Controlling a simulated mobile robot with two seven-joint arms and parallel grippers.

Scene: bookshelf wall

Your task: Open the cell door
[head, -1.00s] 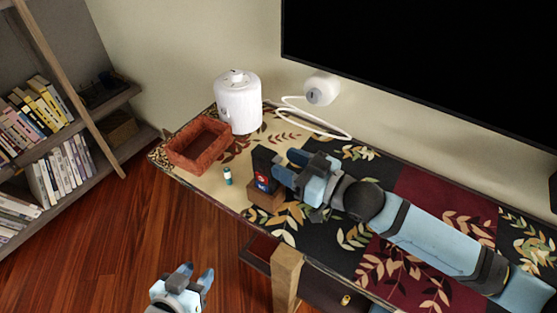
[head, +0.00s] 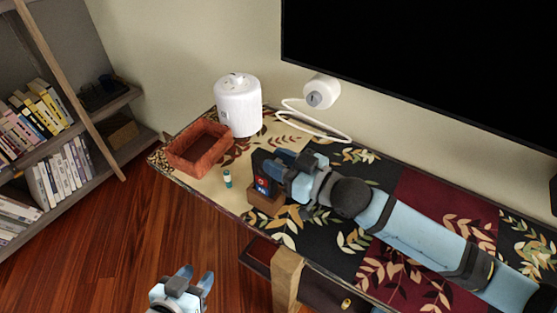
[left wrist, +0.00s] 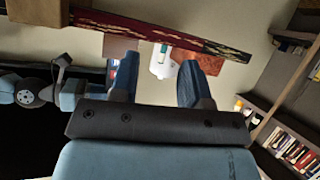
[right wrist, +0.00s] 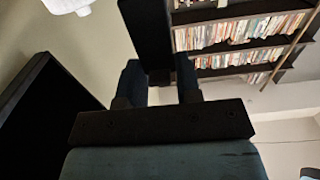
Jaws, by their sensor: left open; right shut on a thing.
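A dark upright device (head: 263,173) with a red and blue front stands in a small brown wooden holder (head: 265,201) on the patterned table. No separate door can be made out on it. My right gripper (head: 278,166) is shut on the device from the right; in the right wrist view the device is a black slab (right wrist: 148,30) between the fingers (right wrist: 158,70). A small teal and white cylinder (head: 227,179) stands left of the holder. My left gripper (head: 197,278) is open and empty, in front of the table; its fingers also show in the left wrist view (left wrist: 152,72).
A reddish-brown open box (head: 199,166) and a white rounded appliance (head: 238,112) stand at the table's left end. A white round device (head: 321,92) with a cable is by the wall below a large black screen (head: 430,60). Bookshelves (head: 60,150) stand left.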

